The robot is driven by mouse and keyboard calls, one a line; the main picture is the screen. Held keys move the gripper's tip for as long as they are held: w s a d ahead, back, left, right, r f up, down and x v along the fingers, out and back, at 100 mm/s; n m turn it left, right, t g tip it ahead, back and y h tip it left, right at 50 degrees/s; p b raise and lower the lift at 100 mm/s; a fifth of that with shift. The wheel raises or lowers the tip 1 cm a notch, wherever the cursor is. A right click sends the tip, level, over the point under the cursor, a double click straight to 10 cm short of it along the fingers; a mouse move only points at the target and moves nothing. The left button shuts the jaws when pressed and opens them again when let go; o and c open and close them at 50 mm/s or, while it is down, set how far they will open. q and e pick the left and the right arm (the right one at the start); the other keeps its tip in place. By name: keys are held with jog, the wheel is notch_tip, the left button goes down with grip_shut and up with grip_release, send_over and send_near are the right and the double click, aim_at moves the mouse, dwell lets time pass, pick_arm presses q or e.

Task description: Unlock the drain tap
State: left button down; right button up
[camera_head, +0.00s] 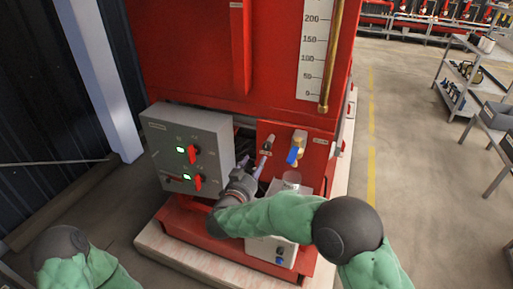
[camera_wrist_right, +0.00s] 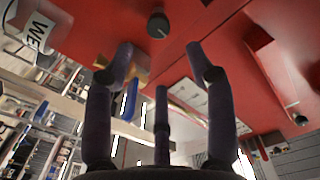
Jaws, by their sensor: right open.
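The drain tap, a brass fitting with a blue lever handle (camera_head: 294,155), sits on the red panel of the fire pump in the head view. In the right wrist view its blue handle (camera_wrist_right: 129,106) shows behind the left finger, with brass partly hidden by that finger. My right gripper (camera_head: 264,158) is left of the tap, close to the red panel. Its fingers (camera_wrist_right: 160,58) are spread open in the wrist view, with nothing seen between them. Whether a finger touches the tap cannot be told. My left gripper is outside the views.
A grey control box (camera_head: 190,150) with red switches and green lights is left of my right gripper. A dark round knob (camera_wrist_right: 158,25) is on the red surface ahead of the fingers. A gauge (camera_head: 315,50) stands above. Shelving (camera_head: 470,75) is far right; floor between is clear.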

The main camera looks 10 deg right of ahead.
aim_at(266, 147)
jog(key=b+x, duration=0.1)
jog(key=x, duration=0.3)
jog(key=b+x, duration=0.1)
jog(key=x, duration=0.3)
jog(key=shift+d+f, duration=0.2)
jog(key=shift+d, duration=0.05)
jog(key=shift+b+x, duration=0.35)
jog(key=shift+x, duration=0.55)
jog(key=shift+r, duration=0.15)
jog(key=shift+a, duration=0.1)
grip_shut()
